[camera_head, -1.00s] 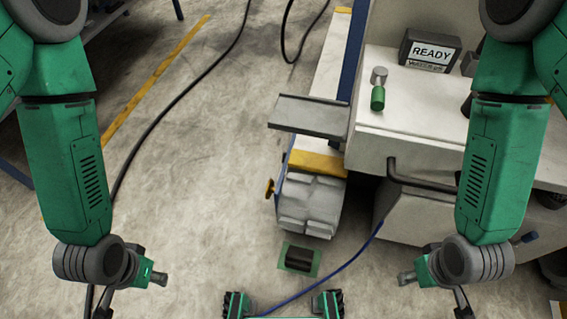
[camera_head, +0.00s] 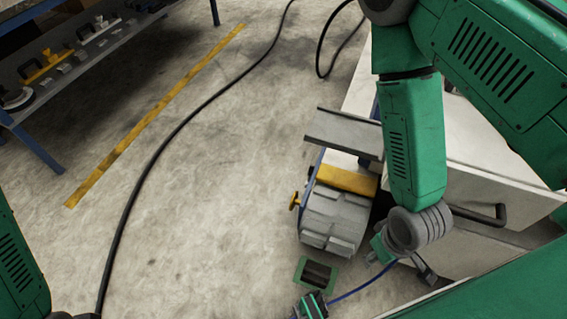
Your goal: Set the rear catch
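A grey ribbed block (camera_head: 335,222) with a yellow band (camera_head: 346,179) sits low at the end of the white machine (camera_head: 475,195). I cannot tell which part is the rear catch. My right gripper (camera_head: 426,272) hangs to the right of the grey block, in front of the machine's lower side. It is small and partly hidden by its wrist, so its opening is unclear.
A grey plate (camera_head: 343,134) juts left from the machine above the block. A dark handle bar (camera_head: 485,217) is on the machine's side. A green-framed dark pad (camera_head: 316,273) and blue cable (camera_head: 365,284) lie on the floor. A black cable (camera_head: 150,160) crosses open floor left; a shelf (camera_head: 75,65) stands beyond.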

